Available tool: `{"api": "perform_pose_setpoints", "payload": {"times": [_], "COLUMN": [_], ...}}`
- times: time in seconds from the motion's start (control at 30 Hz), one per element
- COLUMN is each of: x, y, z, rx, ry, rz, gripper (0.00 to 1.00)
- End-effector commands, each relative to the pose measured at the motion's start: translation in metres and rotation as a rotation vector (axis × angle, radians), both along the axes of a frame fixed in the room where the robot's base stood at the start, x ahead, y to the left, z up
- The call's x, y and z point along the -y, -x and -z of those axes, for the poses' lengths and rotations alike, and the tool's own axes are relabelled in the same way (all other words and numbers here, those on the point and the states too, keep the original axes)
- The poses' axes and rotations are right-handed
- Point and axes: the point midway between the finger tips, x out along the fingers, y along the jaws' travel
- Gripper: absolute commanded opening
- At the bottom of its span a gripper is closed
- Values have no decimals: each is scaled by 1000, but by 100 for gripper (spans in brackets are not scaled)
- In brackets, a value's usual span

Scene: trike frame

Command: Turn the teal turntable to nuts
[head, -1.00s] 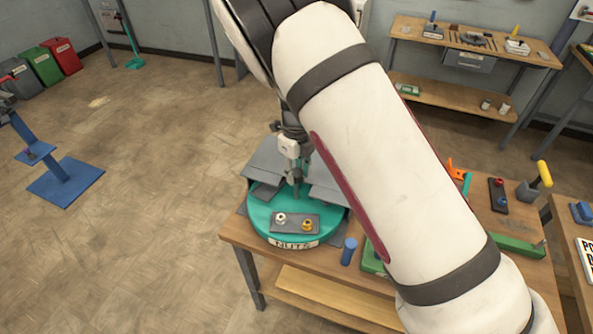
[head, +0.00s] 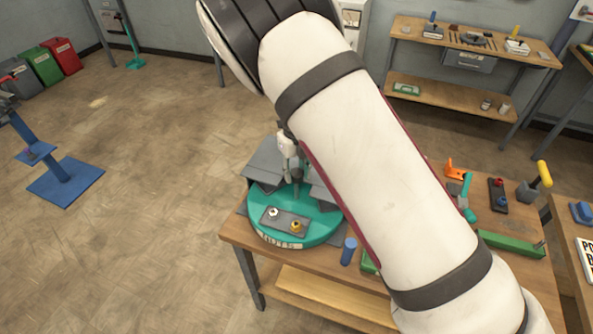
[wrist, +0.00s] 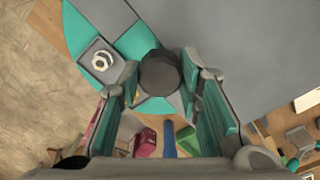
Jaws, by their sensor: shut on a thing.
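The teal turntable (head: 322,229) sits on the near wooden bench, with grey dividers splitting its top. Its NUTS label (head: 281,240) faces the front, a little to the left. The silver nut also shows in the wrist view (wrist: 102,61). My arm hides part of the turntable's right side in the head view.
A blue cylinder (head: 348,251) stands on the bench just right of the turntable. Further right are an orange part (head: 455,170), a teal-handled tool (head: 465,200) and a green bar (head: 511,244). Open floor lies to the left.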

Motion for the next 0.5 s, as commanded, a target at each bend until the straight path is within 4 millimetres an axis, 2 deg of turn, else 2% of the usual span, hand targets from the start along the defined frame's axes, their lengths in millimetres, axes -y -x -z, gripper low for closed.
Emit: {"api": "perform_pose_setpoints", "payload": {"times": [0.4, 0.43, 0.5], "x": [0, 0, 0], "y": [0, 0, 0], "z": [1, 1, 0], "rx": [-1, -1, -1], "ry": [-1, -1, -1], "rz": [7, 7, 7], "gripper": [0, 39, 52]}}
